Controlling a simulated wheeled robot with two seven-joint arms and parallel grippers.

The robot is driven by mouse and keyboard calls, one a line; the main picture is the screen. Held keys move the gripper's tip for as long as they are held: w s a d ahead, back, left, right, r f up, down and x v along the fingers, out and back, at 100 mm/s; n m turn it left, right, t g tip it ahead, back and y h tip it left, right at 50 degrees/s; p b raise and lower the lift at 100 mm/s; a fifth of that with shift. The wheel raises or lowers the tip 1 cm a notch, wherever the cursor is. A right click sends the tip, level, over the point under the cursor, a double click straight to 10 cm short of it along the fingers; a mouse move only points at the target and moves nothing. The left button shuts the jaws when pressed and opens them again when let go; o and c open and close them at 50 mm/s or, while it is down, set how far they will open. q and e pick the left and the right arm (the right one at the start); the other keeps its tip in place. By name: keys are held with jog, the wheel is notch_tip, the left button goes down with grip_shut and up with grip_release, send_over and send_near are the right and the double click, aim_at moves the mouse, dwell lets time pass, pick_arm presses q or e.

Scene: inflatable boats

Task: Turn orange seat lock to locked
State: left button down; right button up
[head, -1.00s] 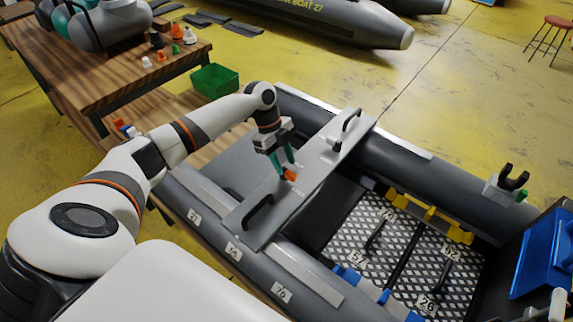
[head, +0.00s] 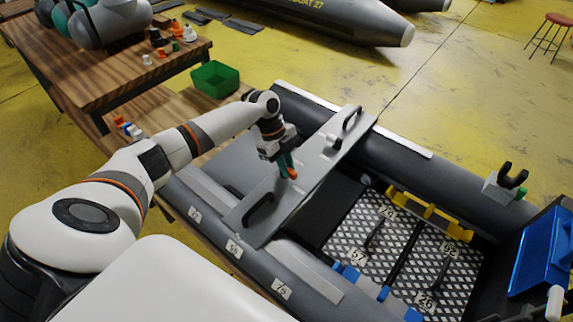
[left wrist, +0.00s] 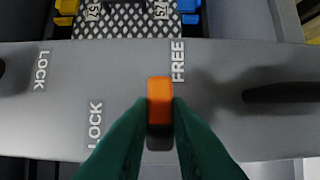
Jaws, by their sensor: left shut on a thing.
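The grey seat board (head: 318,170) lies across the boat, with a black handle near each end. The orange seat lock (head: 292,173) sits near its middle and also shows in the left wrist view (left wrist: 160,90). There it stands upright in the picture, its orange end just left of the word FREE (left wrist: 178,60). A LOCK mark (left wrist: 95,125) is at its lower left, another (left wrist: 41,70) at its upper left. My left gripper (head: 288,165) has its green fingers (left wrist: 159,120) shut on the lock, hiding its lower sides. My right gripper is not in view.
The grey boat tubes (head: 420,155) flank the board. A floor grid (head: 400,250) with numbered tags and yellow and blue clips lies to its right. A blue case (head: 545,250) stands at far right. A green bin (head: 214,80) and wooden table (head: 130,60) are behind my left arm.

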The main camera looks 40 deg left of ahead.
pick_arm(q)
jog(key=shift+r, duration=0.1)
jog(key=shift+r+n+t+p, duration=0.15)
jog(key=shift+n+t+p, duration=0.35)
jog(key=shift+n+p, duration=0.65)
jog(key=n+t+y+p, duration=0.1)
jog(key=n+p, duration=0.2)
jog(key=n, duration=0.1)
jog(key=n+t+p, duration=0.1)
jog(key=n+p, duration=0.2)
jog(key=p, duration=0.1)
jog(key=n+t+y+p, duration=0.1)
jog(key=n+p, duration=0.3)
jog(key=shift+w+a+r+n+t+y, duration=0.1)
jog(key=shift+w+a+n+t+y, duration=0.05)
jog(key=shift+w+n+t+y, duration=0.2)
jog(key=n+y+p, duration=0.1)
jog(key=n+p, duration=0.1)
jog(key=p, duration=0.1)
jog(key=shift+n, duration=0.3)
jog(key=shift+a+f+n+p, duration=0.2)
jog(key=shift+n+p, duration=0.2)
jog(key=shift+n, duration=0.3)
jog(key=c, duration=1.4)
grip_release()
jog(key=shift+f, duration=0.1)
jog(key=shift+o, duration=0.2)
jog(key=shift+s+y, duration=0.1)
jog(key=shift+y, duration=0.15)
